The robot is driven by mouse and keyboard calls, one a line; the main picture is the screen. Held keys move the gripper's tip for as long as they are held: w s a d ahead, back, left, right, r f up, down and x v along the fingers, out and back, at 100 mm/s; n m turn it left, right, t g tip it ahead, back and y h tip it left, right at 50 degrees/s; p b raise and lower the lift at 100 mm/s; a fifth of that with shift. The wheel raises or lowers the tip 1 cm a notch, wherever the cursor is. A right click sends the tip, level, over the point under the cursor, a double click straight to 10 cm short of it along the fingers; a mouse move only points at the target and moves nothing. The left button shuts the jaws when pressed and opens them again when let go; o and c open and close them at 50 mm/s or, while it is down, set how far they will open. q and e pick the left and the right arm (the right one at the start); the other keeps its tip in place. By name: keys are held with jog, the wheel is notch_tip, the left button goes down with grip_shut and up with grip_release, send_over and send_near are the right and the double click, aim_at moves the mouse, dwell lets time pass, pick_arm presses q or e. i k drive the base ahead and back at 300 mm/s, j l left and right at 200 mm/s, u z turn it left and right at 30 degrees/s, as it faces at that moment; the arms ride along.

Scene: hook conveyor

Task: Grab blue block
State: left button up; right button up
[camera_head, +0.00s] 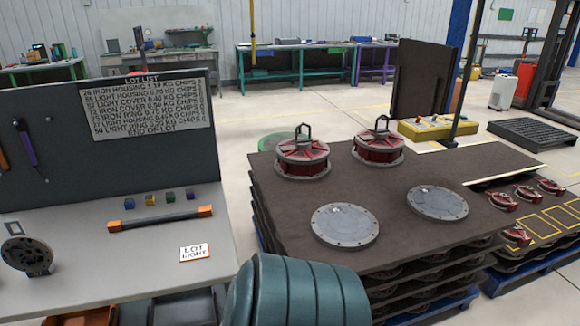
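A small blue block (129,203) sits on the light grey workbench (205,230) at the left. It is the leftmost of a short row of small blocks. To its right stand a yellow block (151,200), a green block (170,197) and a purple block (190,194). The blocks stand apart from each other, and nothing covers the blue one. Neither of my grippers shows in the head view.
A bar with orange ends (160,219) lies just in front of the blocks. A dark round part (26,255) stands at the bench's left. A dark panel (90,160) rises behind the blocks. Stacked brown boards (380,195) with red-and-grey housings stand right.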

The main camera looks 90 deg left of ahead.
aim_at(129, 204)
jog(key=u, duration=3.9)
jog(key=i+j+z, duration=0.3)
jog(key=i+z, duration=0.15)
jog(key=i, duration=0.15)
jog(key=i+j+z, duration=0.45)
jog(key=i, duration=0.1)
